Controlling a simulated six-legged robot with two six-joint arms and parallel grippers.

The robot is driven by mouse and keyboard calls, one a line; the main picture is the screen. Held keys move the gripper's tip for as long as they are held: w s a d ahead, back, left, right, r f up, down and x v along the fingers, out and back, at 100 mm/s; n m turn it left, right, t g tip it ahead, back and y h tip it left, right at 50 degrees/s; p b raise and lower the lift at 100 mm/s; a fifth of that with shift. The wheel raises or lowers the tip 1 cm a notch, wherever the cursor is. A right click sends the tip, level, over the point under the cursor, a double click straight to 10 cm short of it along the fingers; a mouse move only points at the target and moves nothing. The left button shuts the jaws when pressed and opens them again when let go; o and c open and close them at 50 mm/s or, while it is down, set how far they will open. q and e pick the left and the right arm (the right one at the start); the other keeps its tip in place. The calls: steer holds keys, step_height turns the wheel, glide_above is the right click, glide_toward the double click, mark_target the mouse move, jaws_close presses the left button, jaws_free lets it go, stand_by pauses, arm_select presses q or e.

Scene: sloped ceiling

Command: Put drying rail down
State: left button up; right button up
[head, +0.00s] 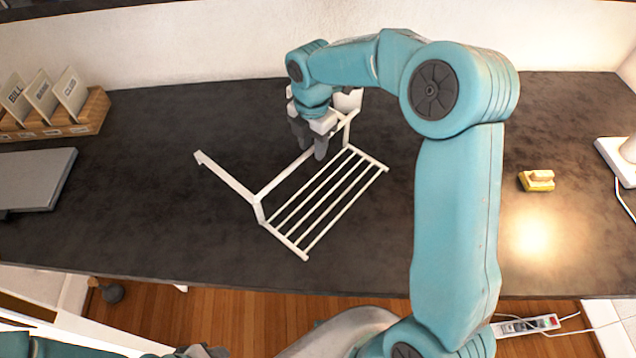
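The drying rail (318,198) is a white frame with several parallel bars and two arms, one reaching up-left and one toward the back. It is in the middle of the dark worktop (150,200); I cannot tell whether it touches the surface or hangs just above it. My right gripper (311,147) points down at the rail's back long bar, with one dark finger on each side, and appears shut on it. The gripper hides part of that bar. Of my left gripper (205,351), only a small part shows at the bottom edge; its fingers cannot be made out.
A wooden file box (60,128) with labelled cards and a grey flat case (32,180) are at the left. A yellow block (537,181) and a white device (618,160) are at the right. The worktop around the rail is clear.

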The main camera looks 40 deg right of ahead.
steer(key=shift+w+d+f, duration=0.1)
steer(key=shift+w+f, duration=0.1)
steer(key=shift+f, duration=0.9)
steer(key=shift+s, duration=0.2)
steer(key=shift+c, duration=0.6)
jaws_close()
